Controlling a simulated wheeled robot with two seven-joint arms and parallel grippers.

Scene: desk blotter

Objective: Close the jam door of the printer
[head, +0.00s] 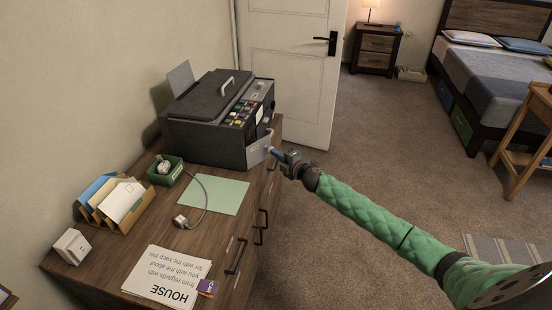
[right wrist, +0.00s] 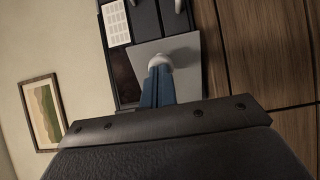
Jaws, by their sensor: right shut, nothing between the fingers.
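The dark grey printer (head: 208,112) stands at the far end of the wooden desk. Its jam door, a lighter grey panel (head: 257,152), stands out at an angle from the printer's near right corner, partly open. My left gripper is not in view.
On the desk are a green sheet (head: 216,196), a grey cable with a plug (head: 181,221), a green box (head: 165,175), an envelope holder (head: 112,202) and a printed paper (head: 160,275). A white room door (head: 288,65) stands behind the printer. Open carpet lies right of the desk.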

